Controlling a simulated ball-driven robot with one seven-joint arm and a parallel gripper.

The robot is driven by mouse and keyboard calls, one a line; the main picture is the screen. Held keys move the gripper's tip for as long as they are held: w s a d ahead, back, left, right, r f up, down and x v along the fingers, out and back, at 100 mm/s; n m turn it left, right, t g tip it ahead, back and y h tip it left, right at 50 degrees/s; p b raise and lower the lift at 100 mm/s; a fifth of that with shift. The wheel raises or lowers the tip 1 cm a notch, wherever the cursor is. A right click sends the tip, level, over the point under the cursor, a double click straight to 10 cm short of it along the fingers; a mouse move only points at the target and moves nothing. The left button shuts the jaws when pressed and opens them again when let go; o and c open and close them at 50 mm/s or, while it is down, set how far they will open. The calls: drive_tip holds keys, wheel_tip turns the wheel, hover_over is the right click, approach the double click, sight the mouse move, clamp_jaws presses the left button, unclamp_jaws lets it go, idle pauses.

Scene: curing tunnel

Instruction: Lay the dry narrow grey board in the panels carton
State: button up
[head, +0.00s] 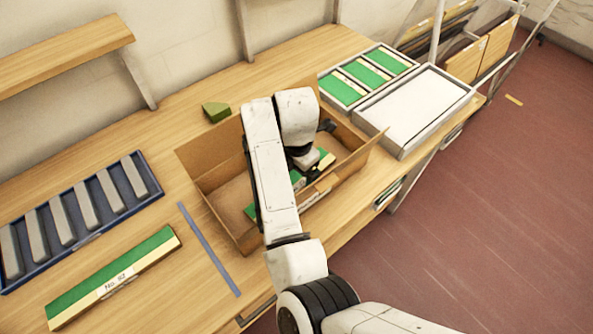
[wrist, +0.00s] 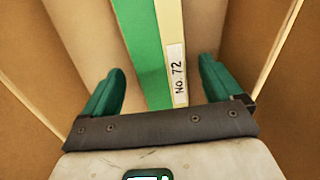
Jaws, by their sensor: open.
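The carton (head: 215,205), open and brown, stands in the middle of the bench; its walls also show in the wrist view (wrist: 295,80). A green board with a cream strip (wrist: 152,70), labelled No. 72, lies inside it; part of it shows in the head view (head: 325,161), the rest hidden by my arm. My gripper (wrist: 160,90) is open inside the carton, one finger on each side of this board, with gaps to it. Several narrow grey boards (head: 84,204) lie in a blue tray (head: 150,180) at the left. I cannot tell which is dry.
A green and cream board labelled No. 92 (head: 112,278) lies at the front left. A thin blue-grey strip (head: 208,248) lies beside the carton. A green block (head: 216,111) sits behind it. A tray of green panels (head: 342,90) and a white-floored tray (head: 415,108) stand at the right.

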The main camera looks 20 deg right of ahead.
wheel_tip(320, 180, up, 11)
drive_tip(key=p, duration=0.2)
drive_tip(key=shift+p, duration=0.35)
drive_tip(key=shift+f, duration=0.15)
idle(0.6)
